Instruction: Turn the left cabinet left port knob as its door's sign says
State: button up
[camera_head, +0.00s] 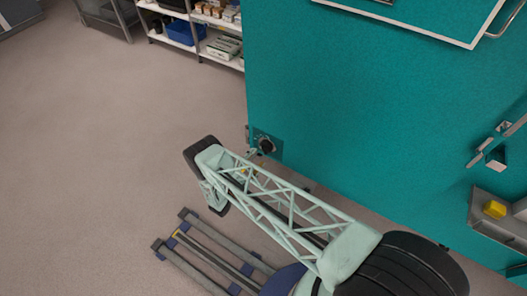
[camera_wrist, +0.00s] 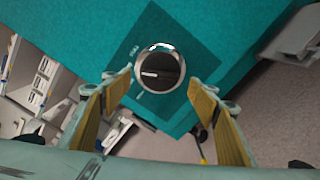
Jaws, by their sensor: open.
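The port knob (camera_wrist: 160,70) is a round dark knob with a silver rim and a pale pointer line, set on a darker teal square plate (camera_wrist: 192,40) in the wrist view. Small white marks beside it are too small to read surely. The knob also shows low on the left edge of the teal cabinet (camera_head: 370,110) in the head view (camera_head: 266,145). My gripper (camera_wrist: 160,90) is open, its yellow-padded fingers on either side of the knob's lower part in the picture; contact cannot be told. My arm mostly hides the gripper in the head view. No readable door sign is in view.
A door handle (camera_head: 488,152) and a grey holder (camera_head: 485,225) with a yellow block (camera_head: 495,209) are on the cabinet front at right. Shelves (camera_head: 222,57) with boxes and a blue bin (camera_head: 184,32) stand behind. The floor at left is largely clear.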

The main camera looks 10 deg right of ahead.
aim_at(263, 151)
jog(key=shift+b+x, duration=0.6)
jog(key=shift+x, duration=3.05)
jog(key=c, duration=0.6)
